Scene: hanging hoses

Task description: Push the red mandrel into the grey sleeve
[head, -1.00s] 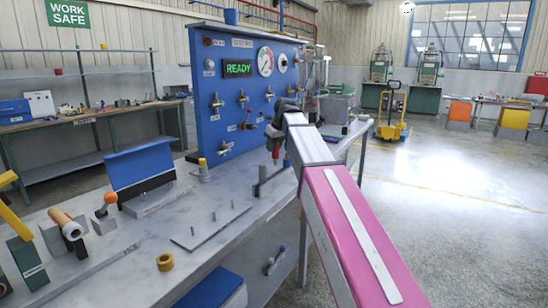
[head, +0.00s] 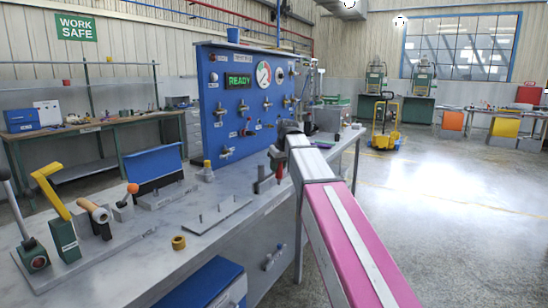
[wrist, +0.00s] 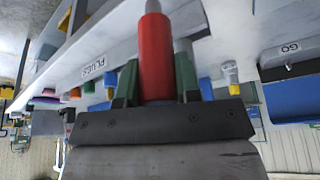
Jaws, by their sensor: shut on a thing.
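My gripper (wrist: 156,82) is shut on the red mandrel (wrist: 155,50), which sits between its two green fingers in the wrist view. The mandrel has a grey tip that runs to the top edge of that view. In the head view the red mandrel (head: 279,172) hangs below the end of my arm, above the bench's right side; most of the gripper is hidden there by the arm. I cannot make out the grey sleeve with certainty in either view.
The grey bench (head: 150,250) carries a plate with upright pins (head: 217,215), a yellow ring (head: 179,242), a tan roller (head: 94,210) and a yellow lever (head: 52,190). A blue panel (head: 215,120) reading READY stands behind.

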